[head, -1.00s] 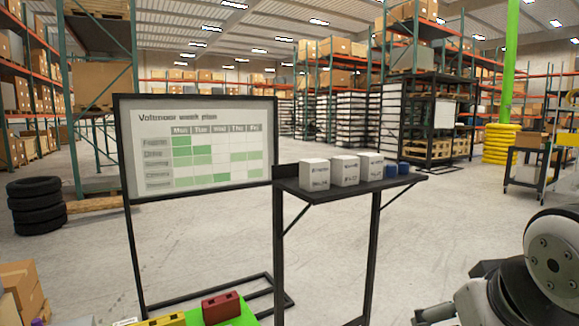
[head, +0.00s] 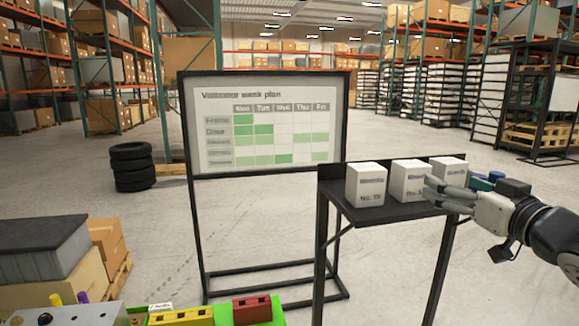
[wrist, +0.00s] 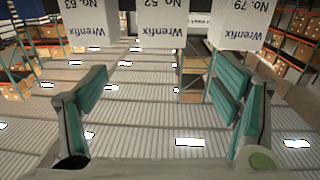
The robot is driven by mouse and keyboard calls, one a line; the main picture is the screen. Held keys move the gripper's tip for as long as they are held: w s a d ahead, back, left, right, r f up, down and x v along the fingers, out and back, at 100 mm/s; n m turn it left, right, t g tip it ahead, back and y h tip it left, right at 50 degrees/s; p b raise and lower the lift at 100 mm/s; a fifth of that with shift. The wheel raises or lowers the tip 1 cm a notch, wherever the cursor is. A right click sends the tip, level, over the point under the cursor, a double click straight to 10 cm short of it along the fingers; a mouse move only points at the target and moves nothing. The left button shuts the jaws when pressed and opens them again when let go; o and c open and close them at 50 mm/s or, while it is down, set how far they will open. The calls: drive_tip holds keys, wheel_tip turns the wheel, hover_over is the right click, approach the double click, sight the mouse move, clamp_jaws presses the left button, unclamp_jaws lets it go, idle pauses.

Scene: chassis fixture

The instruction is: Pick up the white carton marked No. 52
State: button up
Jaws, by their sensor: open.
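Three white Wrenfix cartons stand in a row on a dark shelf (head: 375,212). The carton marked No. 52 (wrist: 158,22) is the middle one, upside down in the wrist view; in the head view it is also the middle carton (head: 406,178), its number partly covered by my fingers. No. 79 (head: 367,184) stands left of it in the head view and No. 63 (wrist: 91,20) right of it. My gripper (head: 436,194) is open and empty in front of the row. In the wrist view No. 52 appears between and beyond its spread fingers (wrist: 162,72).
A framed week-plan board (head: 265,125) stands left of the shelf. Red (head: 252,309) and yellow (head: 182,317) blocks are at the bottom. Stacked tyres (head: 132,166) stand farther back.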

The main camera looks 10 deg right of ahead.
approach(412, 163)
drive_tip(key=w, duration=0.5)
drive_tip(key=shift+f, duration=0.2)
drive_tip(key=shift+w+d+f, duration=0.1)
drive_tip(key=shift+w+f, duration=0.05)
drive_tip(key=shift+w, duration=1.1)
drive_tip(key=shift+w+f, duration=0.15)
drive_tip(key=shift+w, duration=1.15)
drive_tip(key=c, duration=1.6)
